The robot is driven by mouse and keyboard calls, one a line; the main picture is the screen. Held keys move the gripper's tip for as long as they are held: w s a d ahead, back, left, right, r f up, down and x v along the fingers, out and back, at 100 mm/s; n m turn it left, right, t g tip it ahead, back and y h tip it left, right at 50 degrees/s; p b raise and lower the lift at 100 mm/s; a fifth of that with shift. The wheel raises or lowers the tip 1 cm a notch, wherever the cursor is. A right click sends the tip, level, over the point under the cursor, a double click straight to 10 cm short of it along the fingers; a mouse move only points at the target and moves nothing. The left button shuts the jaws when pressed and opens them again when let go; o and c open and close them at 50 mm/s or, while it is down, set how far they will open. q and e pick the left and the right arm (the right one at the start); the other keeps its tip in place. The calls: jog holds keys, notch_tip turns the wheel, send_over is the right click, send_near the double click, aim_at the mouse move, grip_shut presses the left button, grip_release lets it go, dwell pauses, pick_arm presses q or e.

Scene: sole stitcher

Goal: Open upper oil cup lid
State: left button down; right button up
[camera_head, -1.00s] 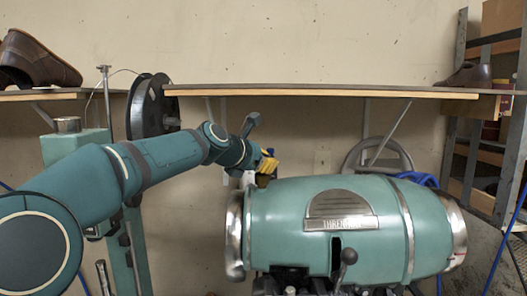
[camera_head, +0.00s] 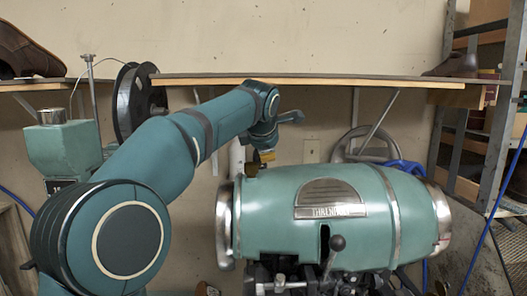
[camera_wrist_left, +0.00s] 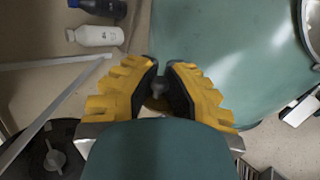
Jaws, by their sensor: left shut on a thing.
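The teal barrel-shaped stitcher head (camera_head: 285,205) lies across the middle of the head view. A small brass-coloured oil cup (camera_head: 251,169) stands on top near its left end, partly hidden by my gripper. My left gripper (camera_head: 264,157), with yellow fingers, reaches down right by this cup. In the left wrist view the gripper (camera_wrist_left: 165,80) is shut on a small dark piece of the oil cup lid (camera_wrist_left: 158,89) between its fingertips. Brass shows just below it; the fingers hide most of the cup, so I cannot tell how far the lid is raised. My right gripper is out of view.
A wooden shelf (camera_head: 330,79) runs along the wall behind my arm. A black spool (camera_head: 130,100) and a green box with a metal cup (camera_head: 52,116) stand left. A black-knobbed lever (camera_head: 337,243) rises in front of the stitcher. Bottles (camera_wrist_left: 96,36) show in the wrist view.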

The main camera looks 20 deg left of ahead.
pick_arm(q)
jog(key=shift+w+d+r+y, duration=0.1)
jog(key=shift+r+y, duration=0.15)
jog(key=shift+y, duration=0.15)
jog(key=shift+m, duration=0.3)
jog(key=c, duration=1)
grip_release()
jog(key=shift+o, duration=0.2)
jog(key=shift+d+f, duration=0.1)
jog(key=v, duration=1.2)
